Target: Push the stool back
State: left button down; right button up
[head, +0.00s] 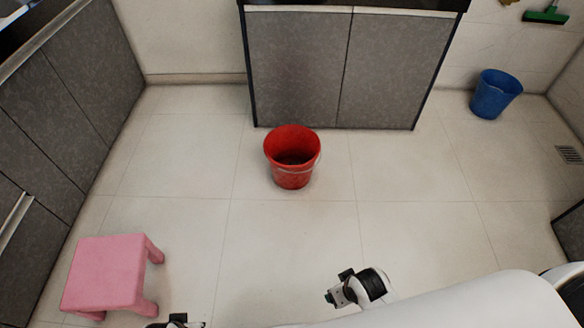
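The pink stool (108,272) stands upright on the tiled floor at the lower left of the head view, close to the grey cabinets. Part of what looks like my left gripper (178,321) shows at the bottom edge, to the right of the stool's near leg. Most of it is cut off, and I cannot tell whether it touches the stool. What looks like my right gripper (340,291) is at the bottom centre, well to the right of the stool and apart from it. Its fingers are too unclear to tell open from shut.
A red bucket (291,178) stands mid-floor before a grey cabinet (345,70). A blue bucket (493,98) is by the wall at the upper right. Grey cabinets (75,85) line the left side. A drain grate (569,154) is at right. The floor between stool and red bucket is clear.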

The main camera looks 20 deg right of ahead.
aim_at(107, 273)
jog(key=u, duration=1.4)
jog(key=i+u, duration=0.1)
